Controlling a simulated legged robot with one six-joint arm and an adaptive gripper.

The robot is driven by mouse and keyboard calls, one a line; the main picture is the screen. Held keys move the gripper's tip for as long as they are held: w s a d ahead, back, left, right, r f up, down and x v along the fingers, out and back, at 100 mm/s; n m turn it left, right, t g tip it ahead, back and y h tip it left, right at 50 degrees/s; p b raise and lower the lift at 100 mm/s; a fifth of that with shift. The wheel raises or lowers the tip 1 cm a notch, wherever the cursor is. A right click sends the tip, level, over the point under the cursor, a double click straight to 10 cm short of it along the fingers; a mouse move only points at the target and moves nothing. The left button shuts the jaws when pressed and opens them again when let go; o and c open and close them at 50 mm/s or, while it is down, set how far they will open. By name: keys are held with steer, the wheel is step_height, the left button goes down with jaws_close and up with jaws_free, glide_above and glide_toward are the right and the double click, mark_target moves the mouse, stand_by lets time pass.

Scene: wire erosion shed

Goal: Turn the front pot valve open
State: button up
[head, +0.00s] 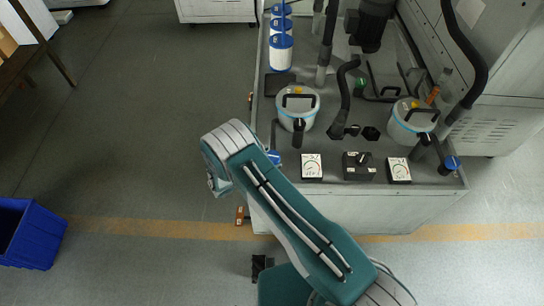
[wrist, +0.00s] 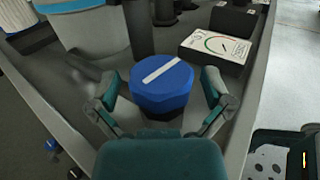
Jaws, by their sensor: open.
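A blue valve knob (wrist: 162,88) with a white bar across its top sits at the corner of the bench, close to a pot. The bar runs slantwise, from lower left to upper right. My gripper (wrist: 160,98) is open, with one finger on each side of the knob; I cannot tell whether either finger touches it. In the head view the same knob (head: 274,157) shows partly beside my arm, which hides my gripper. A second blue knob (head: 453,163) is at the right corner, near another pot (head: 412,122).
A white dial gauge (wrist: 216,45) stands right of the knob in the wrist view. A black box with a knob (head: 359,166) and another gauge (head: 399,170) line the bench front. Raised bench edges run close to my fingers. A blue bin (head: 30,234) stands on the floor at left.

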steer(key=c, duration=1)
steer(key=shift+c, duration=0.2)
steer(key=shift+w+n+t+y, duration=0.1)
steer(key=shift+n+t+y, duration=1.05)
steer(key=shift+t, duration=0.35)
steer(key=o, duration=1)
steer(key=shift+o, duration=0.2)
steer(key=shift+a, duration=0.1)
